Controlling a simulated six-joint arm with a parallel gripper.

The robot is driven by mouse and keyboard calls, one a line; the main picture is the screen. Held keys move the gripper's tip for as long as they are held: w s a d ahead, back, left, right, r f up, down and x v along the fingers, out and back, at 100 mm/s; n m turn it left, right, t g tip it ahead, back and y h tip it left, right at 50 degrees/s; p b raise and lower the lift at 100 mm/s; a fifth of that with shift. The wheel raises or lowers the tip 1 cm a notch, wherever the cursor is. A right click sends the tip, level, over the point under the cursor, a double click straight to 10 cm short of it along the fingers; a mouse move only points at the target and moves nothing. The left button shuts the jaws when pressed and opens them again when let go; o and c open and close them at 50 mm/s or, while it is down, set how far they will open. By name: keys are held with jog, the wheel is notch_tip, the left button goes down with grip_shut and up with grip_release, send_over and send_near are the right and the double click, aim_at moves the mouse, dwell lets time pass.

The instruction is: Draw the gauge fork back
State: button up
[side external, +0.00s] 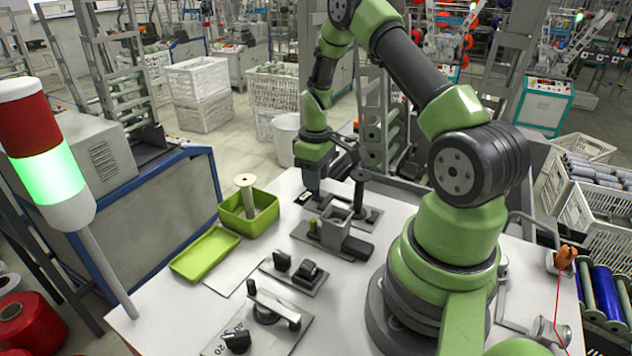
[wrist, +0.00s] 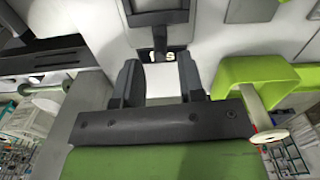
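My gripper (side external: 314,192) points down over the far side of the white table, close to a small dark gauge base with a pale display (side external: 303,198). In the wrist view my gripper (wrist: 160,70) is open, its two dark fingers apart with only pale surface visible between them.
A square grey holder (side external: 336,228) stands near my gripper, with a dark upright post (side external: 359,190) behind it. A green bin (side external: 238,224) holds a pale bobbin (side external: 246,192); a green tray (side external: 204,254) lies beside it. A knob panel (side external: 262,325) is at the front.

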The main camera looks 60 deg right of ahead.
jog(key=shift+r, duration=2.4)
jog(key=shift+r, duration=0.1)
jog(key=s+a+r+m+t, duration=0.1)
jog(key=a+r+m+t, duration=0.15)
jog(key=a+r, duration=1.15)
jog(key=s+a+r+t+y, duration=0.1)
jog(key=s+a+r+t, duration=0.1)
jog(key=s+a+r, duration=0.2)
jog(key=s+a+r+m+t+y, duration=0.1)
jog(key=s+a+r+t, duration=0.1)
jog(key=s, duration=0.6)
jog(key=a+r, duration=0.1)
jog(key=a, duration=0.1)
jog(key=shift+a+r+t, duration=0.3)
jog(key=shift+r+t, duration=0.05)
